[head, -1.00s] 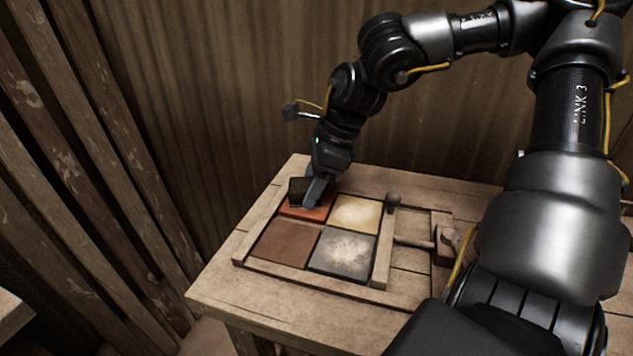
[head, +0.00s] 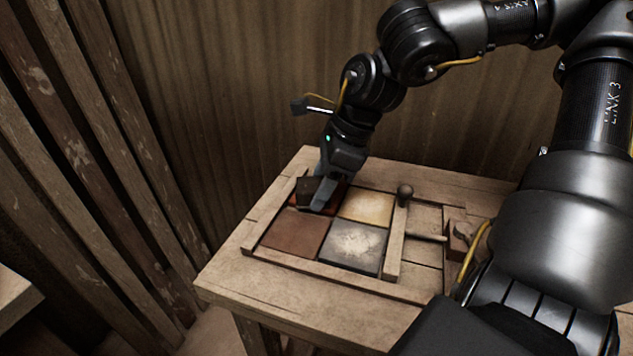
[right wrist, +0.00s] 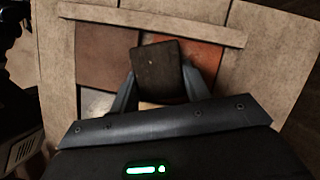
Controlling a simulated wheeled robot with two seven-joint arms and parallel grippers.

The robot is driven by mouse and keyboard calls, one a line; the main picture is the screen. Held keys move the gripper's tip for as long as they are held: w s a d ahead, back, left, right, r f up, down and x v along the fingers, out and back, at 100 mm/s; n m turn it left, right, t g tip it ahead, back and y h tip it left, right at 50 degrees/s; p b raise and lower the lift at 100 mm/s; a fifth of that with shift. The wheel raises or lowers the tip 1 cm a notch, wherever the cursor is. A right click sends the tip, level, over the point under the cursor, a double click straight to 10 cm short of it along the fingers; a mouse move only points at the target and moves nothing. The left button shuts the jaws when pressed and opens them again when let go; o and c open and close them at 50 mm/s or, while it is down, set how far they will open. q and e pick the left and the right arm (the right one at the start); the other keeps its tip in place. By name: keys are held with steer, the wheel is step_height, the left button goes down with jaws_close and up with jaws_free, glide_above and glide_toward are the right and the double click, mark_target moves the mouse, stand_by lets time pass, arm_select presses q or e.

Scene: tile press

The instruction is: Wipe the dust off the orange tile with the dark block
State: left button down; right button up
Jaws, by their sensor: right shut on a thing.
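The orange tile (right wrist: 203,57) lies in the far left square of a wooden frame, mostly covered in the head view, where a strip of its edge (head: 293,200) shows. My right gripper (head: 319,196) is over this tile, shut on the dark block (head: 308,186). The block also shows in the right wrist view (right wrist: 159,68), between the two fingers, over the orange tile's left part. I cannot tell whether the block touches the tile. Dust on the orange tile is not clear to see. My left gripper is not in view.
Beside it are a cream tile (head: 366,207), a brown tile (head: 297,233) and a grey tile (head: 354,246) with a pale dusty patch. A dark round knob (head: 405,193) and a wooden-handled tool (head: 428,237) are at the right. Raised wooden strips (head: 322,271) border the tiles.

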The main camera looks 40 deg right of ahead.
steer(key=shift+s+d+f, duration=0.15)
steer(key=shift+s+d, duration=0.25)
steer(key=shift+s, duration=0.2)
steer(key=shift+w+d, duration=0.25)
steer(key=shift+w+d+f, duration=0.1)
steer(key=shift+w+d, duration=0.1)
steer(key=shift+d, duration=0.3)
steer(key=shift+w+d+f, duration=0.1)
steer(key=shift+w+d, duration=0.05)
steer(key=shift+d, duration=0.35)
steer(key=shift+w+d+p, duration=0.2)
steer(key=shift+w+d, duration=0.15)
steer(key=shift+d, duration=0.35)
steer(key=shift+w+d+p, duration=0.15)
steer(key=shift+w+d, duration=0.2)
steer(key=shift+d, duration=0.35)
steer(key=shift+r, duration=0.1)
steer(key=shift+w+r+p, duration=0.1)
steer(key=shift+r+p, duration=2.25)
steer(key=shift+r, duration=0.75)
